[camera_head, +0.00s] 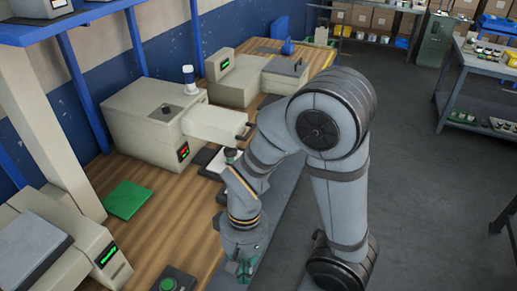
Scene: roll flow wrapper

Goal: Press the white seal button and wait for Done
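My gripper (245,268) points down at the lower middle of the picture, over the near edge of the wooden bench. Its fingers are small and partly covered by my wrist, so I cannot tell whether they are open or shut. A cream machine (140,118) with a drawer-like arm stands mid-bench and has a small display (183,151) lit red. No white seal button can be made out clearly. A white plate (217,165) lies beside the machine, partly hidden by my arm. No readable "Done" text shows.
A dark box with a round greenish knob (168,284) sits at the bottom edge, left of my gripper. A green pad (127,199) lies on the bench. Another machine (60,250) with a green display stands lower left, and one more (236,80) at the back.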

